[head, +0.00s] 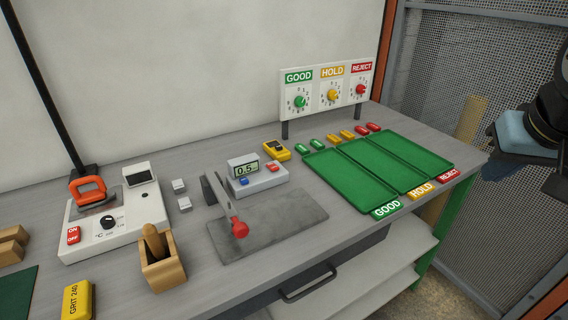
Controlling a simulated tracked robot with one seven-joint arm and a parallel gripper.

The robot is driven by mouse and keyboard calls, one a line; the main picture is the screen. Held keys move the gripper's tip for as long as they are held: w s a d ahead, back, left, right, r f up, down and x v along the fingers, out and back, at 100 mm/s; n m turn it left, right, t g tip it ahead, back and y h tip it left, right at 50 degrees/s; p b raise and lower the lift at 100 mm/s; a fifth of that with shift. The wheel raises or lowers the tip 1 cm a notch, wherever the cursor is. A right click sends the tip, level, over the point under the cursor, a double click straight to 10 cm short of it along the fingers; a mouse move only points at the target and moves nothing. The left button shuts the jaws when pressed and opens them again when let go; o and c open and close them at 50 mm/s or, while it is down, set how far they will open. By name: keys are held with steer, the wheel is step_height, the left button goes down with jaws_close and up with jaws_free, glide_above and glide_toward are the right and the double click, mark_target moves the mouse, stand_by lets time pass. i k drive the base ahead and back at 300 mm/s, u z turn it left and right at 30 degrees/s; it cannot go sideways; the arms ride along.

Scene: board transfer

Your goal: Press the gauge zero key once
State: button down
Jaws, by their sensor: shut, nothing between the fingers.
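The gauge (270,182) is a light grey box with a raised display (244,169) that reads about 0.5. It stands at the back edge of a dark grey slab. A blue key (244,181) is on its left front and a red key (271,166) is on its right. The marking on the keys is too small to read, so I cannot tell which one is the zero key. Nothing touches either key. Part of my arm (545,115) shows at the right edge, well away from the gauge. My gripper's fingertips are not in view.
A lever with a red knob (239,228) stands over the slab (290,215), in front of the gauge. A yellow device (277,151) is close behind right. Green trays (350,185) lie to the right. A heater box (130,225) and wooden holder (163,272) are left.

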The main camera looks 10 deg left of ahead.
mark_target(243, 180)
steer(key=z, duration=0.2)
steer(key=k, duration=1.4)
steer(key=u, duration=1.05)
steer(key=i, duration=1.05)
steer(key=z, duration=0.05)
